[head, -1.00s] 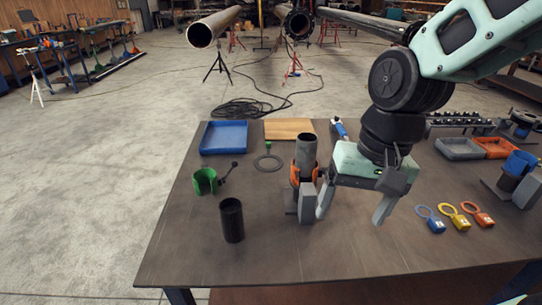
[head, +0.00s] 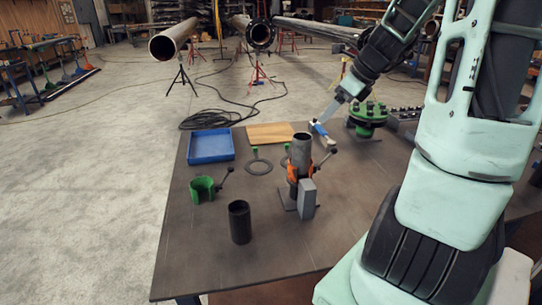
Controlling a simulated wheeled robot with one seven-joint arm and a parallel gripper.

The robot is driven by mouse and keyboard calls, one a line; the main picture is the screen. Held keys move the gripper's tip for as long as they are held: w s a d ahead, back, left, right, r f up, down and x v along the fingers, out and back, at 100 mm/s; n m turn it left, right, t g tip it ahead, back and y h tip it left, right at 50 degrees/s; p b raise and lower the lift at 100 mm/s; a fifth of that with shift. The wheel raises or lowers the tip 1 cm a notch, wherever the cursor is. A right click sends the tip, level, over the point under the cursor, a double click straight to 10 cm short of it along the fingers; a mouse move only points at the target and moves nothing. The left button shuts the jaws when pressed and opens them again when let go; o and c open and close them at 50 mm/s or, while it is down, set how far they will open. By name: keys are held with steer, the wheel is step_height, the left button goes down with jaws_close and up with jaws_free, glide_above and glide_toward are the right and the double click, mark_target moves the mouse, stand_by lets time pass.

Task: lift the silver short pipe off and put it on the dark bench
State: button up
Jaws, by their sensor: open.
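The silver short pipe (head: 301,147) stands upright in an orange clamp (head: 292,173) on the dark bench (head: 200,262). A black lever (head: 325,157) sticks out to the right of the clamp; I cannot tell whether the clamp is closed. A grey block (head: 307,197) stands in front and hides the pipe's lower end. My gripper (head: 327,113) is beyond the pipe and to its right, above the back of the bench. It is empty, open and apart from the pipe, seen small and side-on.
A blue tray (head: 210,146), wooden board (head: 270,133), ring (head: 258,166), blue-and-white tool (head: 322,133) and green bolted flange (head: 367,119) lie behind. The front middle is bare; my arm hides the right side.

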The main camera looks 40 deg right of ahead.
mark_target(306, 137)
steer(key=shift+m, duration=0.5)
steer(key=x, duration=0.7)
steer(key=d+p+x, duration=0.1)
steer(key=x, duration=0.3)
steer(key=shift+w+a+f, duration=0.1)
steer(key=shift+w+f, duration=0.15)
steer(key=shift+w, duration=0.15)
steer(key=shift+p+x, duration=0.6)
steer(key=shift+x, duration=2.05)
steer(key=shift+r, duration=0.1)
steer(key=c, duration=1.3)
step_height(306, 137, up, 10)
steer(key=shift+b, duration=0.45)
